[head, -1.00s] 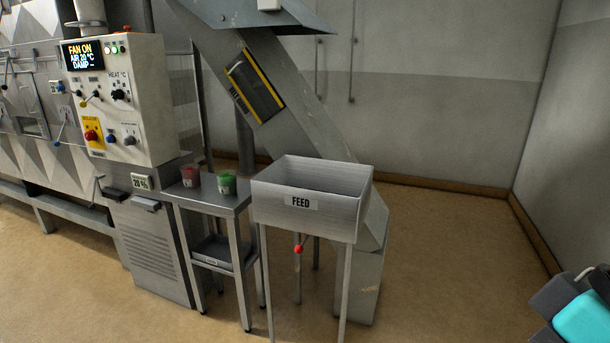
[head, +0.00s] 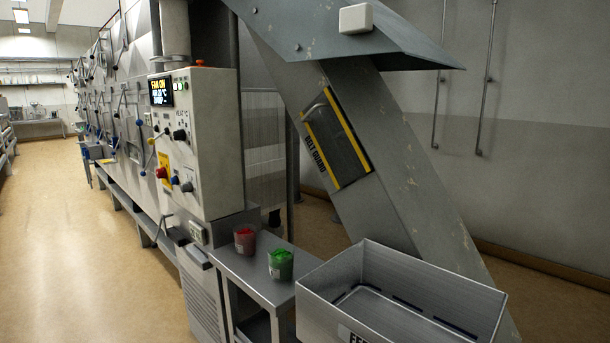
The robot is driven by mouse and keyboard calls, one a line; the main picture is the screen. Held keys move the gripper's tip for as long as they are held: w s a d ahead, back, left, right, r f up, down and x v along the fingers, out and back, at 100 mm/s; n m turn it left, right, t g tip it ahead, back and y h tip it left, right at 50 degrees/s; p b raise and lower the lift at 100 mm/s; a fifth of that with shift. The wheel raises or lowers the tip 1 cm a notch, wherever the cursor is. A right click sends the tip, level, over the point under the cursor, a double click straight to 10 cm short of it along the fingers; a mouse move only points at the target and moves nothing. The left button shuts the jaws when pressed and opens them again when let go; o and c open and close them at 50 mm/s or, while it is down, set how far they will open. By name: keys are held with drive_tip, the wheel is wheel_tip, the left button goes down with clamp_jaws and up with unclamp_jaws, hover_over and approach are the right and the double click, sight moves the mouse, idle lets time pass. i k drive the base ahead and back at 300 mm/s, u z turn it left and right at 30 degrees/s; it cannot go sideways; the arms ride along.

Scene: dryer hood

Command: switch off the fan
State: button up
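The control box (head: 208,150) stands at the left of centre in the head view, seen at a steep angle. Its small display (head: 161,91) has a top line in yellow that reads FAN ON. Below the display are small lever switches (head: 157,135), too small for me to read their labels. A red knob on a yellow plate (head: 163,171) sits lower, with a blue knob and a grey knob (head: 187,187) beside it. A black heat knob (head: 180,135) is at the upper right of the panel. My gripper is not in view.
A metal side table (head: 255,272) holds a red cup (head: 245,240) and a green cup (head: 281,264) before the box. The feed bin (head: 400,300) is at the lower right, under the sloping conveyor (head: 390,170). The floor (head: 90,240) at the left is clear.

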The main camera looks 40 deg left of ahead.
sight(139, 122)
drive_tip(key=u, duration=3.2)
drive_tip(key=i, duration=1.7)
drive_tip(key=z, duration=1.25)
drive_tip(key=i, duration=2)
drive_tip(key=z, duration=0.45)
